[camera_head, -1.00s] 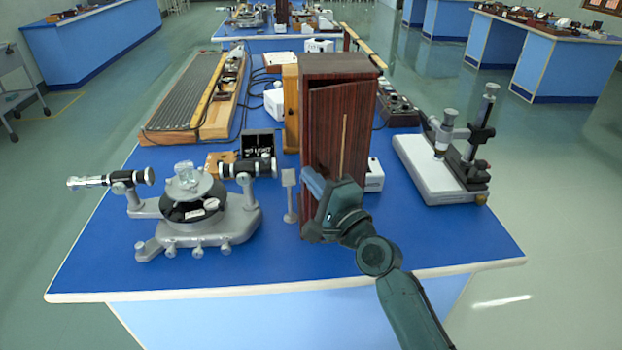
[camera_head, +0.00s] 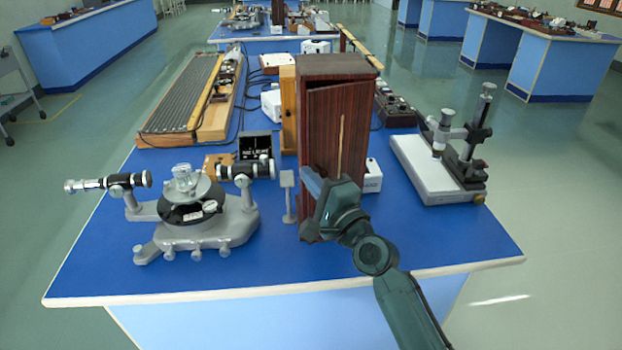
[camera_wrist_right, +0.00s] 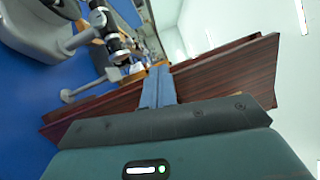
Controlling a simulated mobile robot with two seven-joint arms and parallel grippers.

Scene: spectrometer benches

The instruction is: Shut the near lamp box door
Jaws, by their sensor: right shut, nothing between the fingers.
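The near lamp box (camera_head: 335,64) is a tall dark red-brown wooden box standing on the blue bench. Its door (camera_head: 326,125), with a pale vertical strip, faces me and looks slightly ajar; its top edge slants against the box. My right gripper (camera_head: 312,186) is shut and empty at the lower left part of the door, seeming to touch it. In the right wrist view the shut fingers (camera_wrist_right: 158,88) lie against the dark wood panel (camera_wrist_right: 215,75); exact contact is hard to tell. The arm hides the door's lower right part. My left gripper is not in view.
A grey spectrometer (camera_head: 195,215) stands left of the box, with a small post (camera_head: 288,195) between them. A microscope on a white base (camera_head: 440,165) stands to the right. A lighter wooden box (camera_head: 288,105) is behind. The bench's front strip is clear.

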